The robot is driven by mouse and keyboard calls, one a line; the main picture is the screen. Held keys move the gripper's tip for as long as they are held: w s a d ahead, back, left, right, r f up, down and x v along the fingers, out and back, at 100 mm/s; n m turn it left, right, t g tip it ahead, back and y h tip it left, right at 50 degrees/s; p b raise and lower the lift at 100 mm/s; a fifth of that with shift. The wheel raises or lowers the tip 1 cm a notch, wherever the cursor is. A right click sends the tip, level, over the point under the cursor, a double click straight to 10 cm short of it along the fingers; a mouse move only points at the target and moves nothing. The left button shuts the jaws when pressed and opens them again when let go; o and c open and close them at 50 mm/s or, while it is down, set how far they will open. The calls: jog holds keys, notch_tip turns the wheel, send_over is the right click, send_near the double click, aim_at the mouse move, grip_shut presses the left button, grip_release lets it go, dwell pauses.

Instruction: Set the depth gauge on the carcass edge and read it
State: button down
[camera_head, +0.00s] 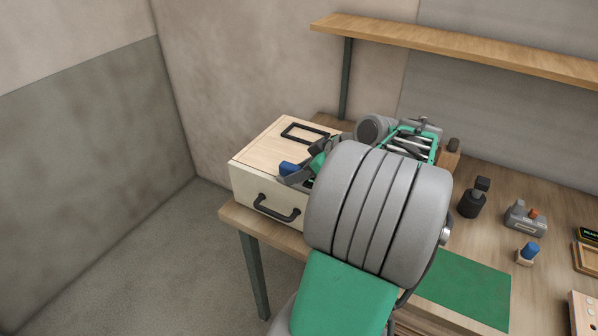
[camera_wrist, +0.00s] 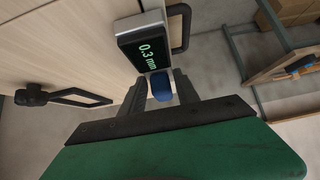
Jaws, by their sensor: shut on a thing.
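The depth gauge (camera_wrist: 147,52) shows in the wrist view with a dark screen reading "0.3 mm" in green. My gripper (camera_wrist: 160,88) is shut on the gauge's blue knob (camera_wrist: 162,86). In the head view my gripper (camera_head: 296,174) is at the top of the pale wooden carcass (camera_head: 262,160), partly behind my own arm, with the blue knob (camera_head: 288,168) showing. The gauge lies over the carcass top near its edge; whether it fully touches cannot be told. The gauge body is mostly hidden in the head view.
The carcass has a black front handle (camera_head: 277,209) and a black frame handle (camera_head: 305,132) on top. On the workbench (camera_head: 400,310) to the right stand a dark bottle-like tool (camera_head: 473,198), a grey device (camera_head: 525,217) and a blue-topped piece (camera_head: 528,253). A green mat (camera_head: 465,288) lies bare.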

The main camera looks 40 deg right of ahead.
jog(key=shift+f, duration=0.15)
jog(key=c, duration=0.8)
grip_release()
jog(key=shift+s+d+r+p, duration=0.1)
jog(key=shift+s+r+p, duration=0.25)
jog(key=shift+r+p, duration=0.2)
jog(key=shift+p+v, duration=2)
jog(key=shift+v, duration=1.4)
jog(key=shift+f, duration=0.1)
